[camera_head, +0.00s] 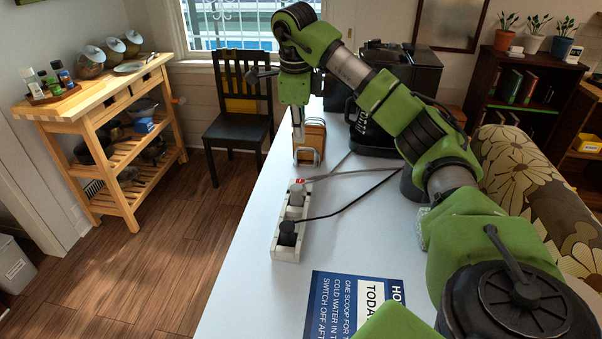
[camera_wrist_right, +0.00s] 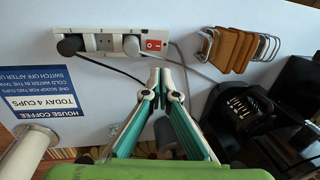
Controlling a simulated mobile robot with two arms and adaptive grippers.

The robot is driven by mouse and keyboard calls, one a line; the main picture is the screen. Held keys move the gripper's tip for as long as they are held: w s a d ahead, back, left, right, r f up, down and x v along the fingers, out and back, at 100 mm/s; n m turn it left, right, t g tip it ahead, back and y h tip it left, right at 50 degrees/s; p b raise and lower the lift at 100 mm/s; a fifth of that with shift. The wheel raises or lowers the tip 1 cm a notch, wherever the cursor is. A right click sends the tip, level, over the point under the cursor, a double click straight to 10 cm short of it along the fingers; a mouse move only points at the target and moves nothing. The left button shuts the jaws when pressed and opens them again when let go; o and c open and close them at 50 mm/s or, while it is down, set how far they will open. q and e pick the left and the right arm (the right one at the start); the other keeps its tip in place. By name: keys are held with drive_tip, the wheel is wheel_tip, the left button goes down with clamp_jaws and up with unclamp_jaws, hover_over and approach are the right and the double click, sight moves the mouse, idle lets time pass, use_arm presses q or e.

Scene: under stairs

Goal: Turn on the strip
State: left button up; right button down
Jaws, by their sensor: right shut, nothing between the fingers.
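The white power strip (camera_head: 276,240) lies along the left part of the white table. Its red rocker switch (camera_head: 299,181) is at the far end. In the right wrist view the strip (camera_wrist_right: 104,42) runs across the top left, with the red switch (camera_wrist_right: 154,45) at its right end. A black plug (camera_head: 288,232) and a grey plug (camera_head: 296,197) sit in it. My right gripper (camera_head: 298,136) points down beyond the switch end, by the toast rack. In the wrist view its fingertips (camera_wrist_right: 161,76) are closed and empty, apart from the switch. My left gripper is not in view.
A rack of toast (camera_head: 309,145) stands just past the strip. A black coffee machine (camera_head: 405,75) is behind it, with cables on the table. A blue sign (camera_head: 350,300) lies nearer. A chair (camera_head: 238,125) and wooden cart (camera_head: 110,110) stand off the table at left.

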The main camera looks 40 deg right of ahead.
sight(301, 180)
drive_tip(key=f+p, duration=0.1)
drive_tip(key=f, duration=0.3)
drive_tip(key=w+d+f+p, duration=0.1)
drive_tip(key=f, duration=0.4)
drive_tip(key=d+f+p, duration=0.1)
drive_tip(key=f, duration=0.3)
drive_tip(key=shift+w+f, duration=0.2)
drive_tip(key=shift+f, duration=0.25)
drive_tip(key=shift+w+d+f, duration=0.15)
drive_tip(key=shift+f, duration=0.2)
